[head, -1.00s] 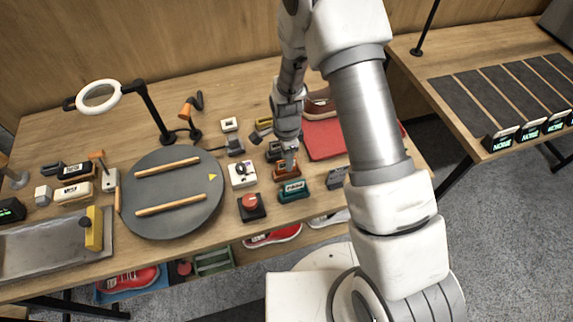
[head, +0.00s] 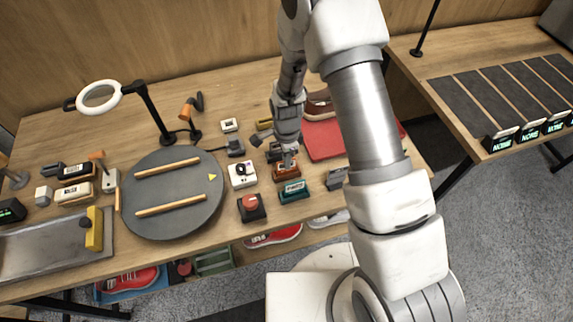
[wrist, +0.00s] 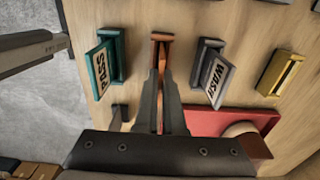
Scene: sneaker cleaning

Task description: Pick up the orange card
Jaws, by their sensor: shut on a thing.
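The orange card (wrist: 161,108) shows as a thin strip between the two fingers in the wrist view. My gripper (wrist: 159,68) is shut on it. Its face is turned away or covered, so I cannot read it. The orange holder (wrist: 161,37) lies at the fingertips; it also shows on the table in the head view (head: 285,175), below my gripper (head: 288,161). I cannot tell whether the card is clear of the holder.
A teal holder with a card (wrist: 105,66) and a dark grey holder with a WASH card (wrist: 213,76) flank the orange one closely. A yellow holder (wrist: 281,72) stands farther right. A red button box (head: 251,207) and a round dark turntable (head: 180,187) are left in the head view.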

